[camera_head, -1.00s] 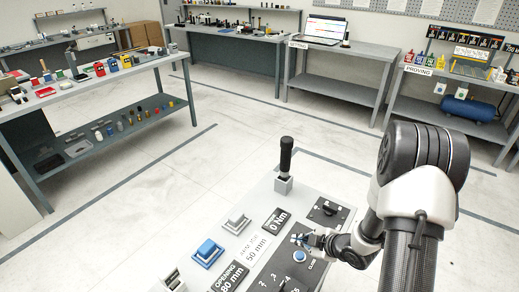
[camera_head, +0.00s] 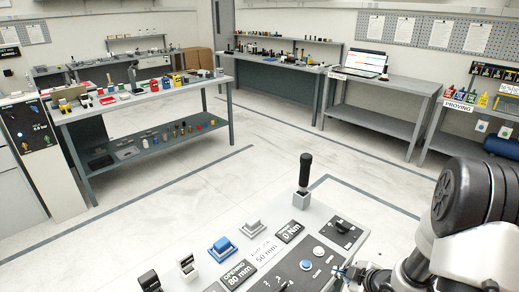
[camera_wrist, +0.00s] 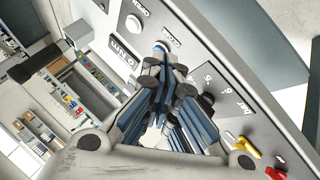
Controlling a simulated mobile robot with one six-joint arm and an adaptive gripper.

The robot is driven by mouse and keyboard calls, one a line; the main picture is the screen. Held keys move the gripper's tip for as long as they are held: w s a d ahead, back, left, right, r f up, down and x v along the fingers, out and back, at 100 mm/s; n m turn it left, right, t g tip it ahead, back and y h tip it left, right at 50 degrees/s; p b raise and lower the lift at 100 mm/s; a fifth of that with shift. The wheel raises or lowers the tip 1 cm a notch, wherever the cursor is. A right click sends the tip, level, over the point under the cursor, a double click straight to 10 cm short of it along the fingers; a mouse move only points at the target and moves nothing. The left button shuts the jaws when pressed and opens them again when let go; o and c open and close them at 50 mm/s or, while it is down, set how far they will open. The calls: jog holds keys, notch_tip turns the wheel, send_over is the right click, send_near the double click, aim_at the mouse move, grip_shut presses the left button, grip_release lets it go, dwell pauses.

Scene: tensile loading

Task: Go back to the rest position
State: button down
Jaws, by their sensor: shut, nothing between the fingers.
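My gripper (camera_head: 352,272) is at the right edge of the sloped grey control panel (camera_head: 190,238), right of the round blue button (camera_head: 306,265). In the wrist view my gripper (camera_wrist: 160,88) has its blue-grey fingers drawn together, with nothing between them. The same blue button (camera_wrist: 161,46) shows just beyond the fingertips. The fingers appear clear of the button, though the exact gap is hard to tell. My arm fills the lower right of the head view, and the rest of my gripper's body is partly hidden there.
The panel carries an upright black-handled lever (camera_head: 304,172), a blue square switch (camera_head: 222,248) and a dark knob (camera_head: 343,226). A workbench (camera_head: 140,95) with small parts stands at left, and a laptop table (camera_head: 375,84) stands behind. The floor between is clear.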

jog(key=s+r+m+g+h, duration=0.1)
jog(key=s+r+m+h, duration=0.2)
jog(key=r, duration=0.6)
jog(key=s+r+m+h, duration=0.2)
jog(key=r+m, duration=0.2)
jog(key=r, duration=0.6)
jog(key=s+a+r+m, duration=0.2)
jog(key=s+a, duration=0.1)
jog(key=s, duration=0.4)
jog(key=s+a+r+m+g+y, duration=0.1)
jog(key=s+a+r+m, duration=0.1)
jog(key=s, duration=0.5)
jog(key=s+a+r+m+g+y, duration=0.1)
jog(key=s+a+r+m, duration=0.1)
jog(key=s+a, duration=0.4)
jog(key=shift+s+v, duration=0.2)
jog(key=shift+v, duration=0.85)
jog(key=shift+d+f, duration=0.1)
